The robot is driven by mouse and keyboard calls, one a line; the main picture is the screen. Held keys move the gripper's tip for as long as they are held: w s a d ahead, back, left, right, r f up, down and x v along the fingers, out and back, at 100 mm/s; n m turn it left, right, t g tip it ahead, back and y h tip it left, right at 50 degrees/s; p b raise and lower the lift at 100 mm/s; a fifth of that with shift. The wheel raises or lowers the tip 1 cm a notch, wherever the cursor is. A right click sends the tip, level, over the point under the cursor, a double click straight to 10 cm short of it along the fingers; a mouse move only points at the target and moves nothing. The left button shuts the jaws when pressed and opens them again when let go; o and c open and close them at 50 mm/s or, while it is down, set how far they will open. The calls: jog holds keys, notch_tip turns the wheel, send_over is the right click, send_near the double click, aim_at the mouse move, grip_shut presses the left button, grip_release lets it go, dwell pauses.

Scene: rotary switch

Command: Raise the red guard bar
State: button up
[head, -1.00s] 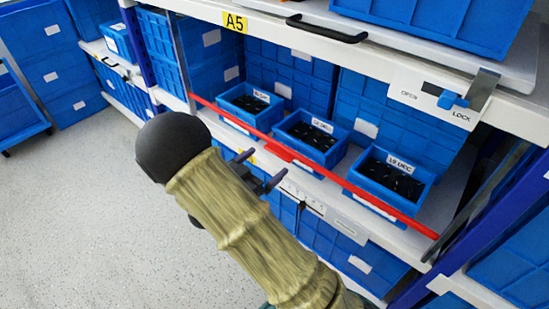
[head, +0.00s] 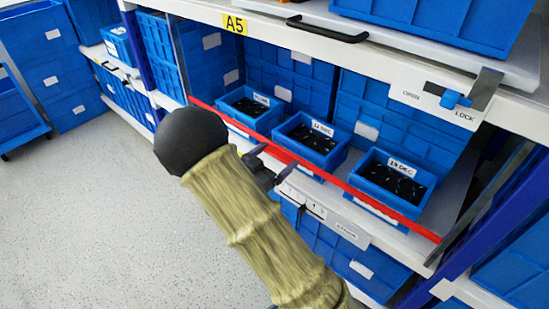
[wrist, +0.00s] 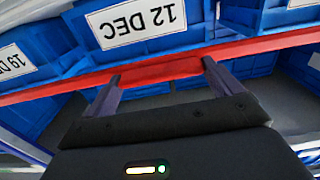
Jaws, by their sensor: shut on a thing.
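The red guard bar (head: 395,213) runs slanting across the front of the shelf bay, low in front of the small blue bins. In the wrist view a wider red middle part of the bar (wrist: 160,74) lies between my two fingers. My gripper (head: 265,165) is at the bar's middle, shut on this wider part, with one finger at each end of it. In the head view my arm and dark wrist hide part of the shelf below the bar.
Several small blue bins (head: 309,140) with date labels stand behind the bar. A blue switch knob (head: 453,99) sits on an OPEN/LOCK plate at upper right. A black handle (head: 327,30) juts from the upper shelf edge. The floor at left is clear.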

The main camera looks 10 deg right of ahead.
notch_tip(320, 180, up, 21)
jog(key=p, duration=1.8)
jog(key=shift+f, duration=0.2)
jog(key=shift+w, duration=0.1)
jog(key=o, duration=1.1)
jog(key=shift+r, duration=0.1)
jog(key=shift+a, duration=0.1)
jog(key=p+v, duration=0.1)
jog(key=v, duration=1.6)
jog(key=shift+s+a, duration=0.15)
jog(key=shift+s, duration=0.05)
